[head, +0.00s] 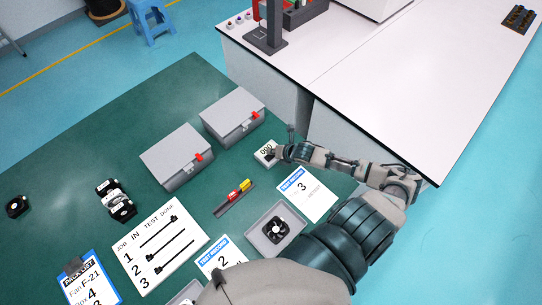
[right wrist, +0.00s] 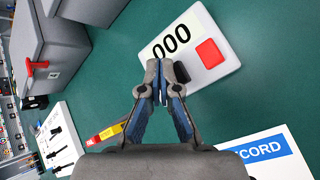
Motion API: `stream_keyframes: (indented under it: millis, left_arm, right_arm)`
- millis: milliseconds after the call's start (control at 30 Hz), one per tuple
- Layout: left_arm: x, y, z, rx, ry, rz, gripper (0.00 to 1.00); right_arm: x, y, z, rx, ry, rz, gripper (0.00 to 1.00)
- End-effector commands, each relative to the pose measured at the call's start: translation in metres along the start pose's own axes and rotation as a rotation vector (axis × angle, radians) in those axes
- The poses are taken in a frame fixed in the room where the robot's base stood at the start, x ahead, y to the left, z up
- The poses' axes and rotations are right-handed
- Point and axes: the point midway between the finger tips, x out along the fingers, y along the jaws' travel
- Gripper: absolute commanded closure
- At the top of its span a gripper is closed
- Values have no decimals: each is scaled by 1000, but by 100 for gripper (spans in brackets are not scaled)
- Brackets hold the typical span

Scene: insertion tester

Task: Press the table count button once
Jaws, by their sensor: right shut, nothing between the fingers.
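The table counter (head: 266,153) is a small white box on the green table, with a display that reads 000. In the right wrist view the counter (right wrist: 222,62) shows large, with a red square button (right wrist: 210,53) at the right of its digits. My right gripper (right wrist: 161,64) is shut and empty, its fingertips over the counter's near edge, left of and below the button in that view. I cannot tell if the fingertips touch the counter. In the head view my right gripper (head: 281,152) is at the counter's right side and hides the button. My left gripper is not in view.
Two grey boxes with red latches (head: 178,157) (head: 233,117) stand left of the counter. A tray with a black fan (head: 274,230), test record cards (head: 305,194), a job sheet (head: 160,245) and red and yellow pieces (head: 238,191) lie nearby. A white bench (head: 400,90) stands behind.

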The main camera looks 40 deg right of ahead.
Motion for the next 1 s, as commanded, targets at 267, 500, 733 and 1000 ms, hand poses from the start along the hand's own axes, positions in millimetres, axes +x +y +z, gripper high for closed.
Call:
stream_keyframes:
  millis: [267,500,733,1000]
  left_arm:
    - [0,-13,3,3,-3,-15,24]
    - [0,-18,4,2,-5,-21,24]
    - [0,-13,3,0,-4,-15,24]
    - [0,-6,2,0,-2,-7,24]
  right_arm:
    - [0,-1,0,1,0,2,100]
    - [1,-3,1,2,1,3,100]
    - [1,-3,1,2,1,3,100]
    - [0,0,0,1,0,1,100]
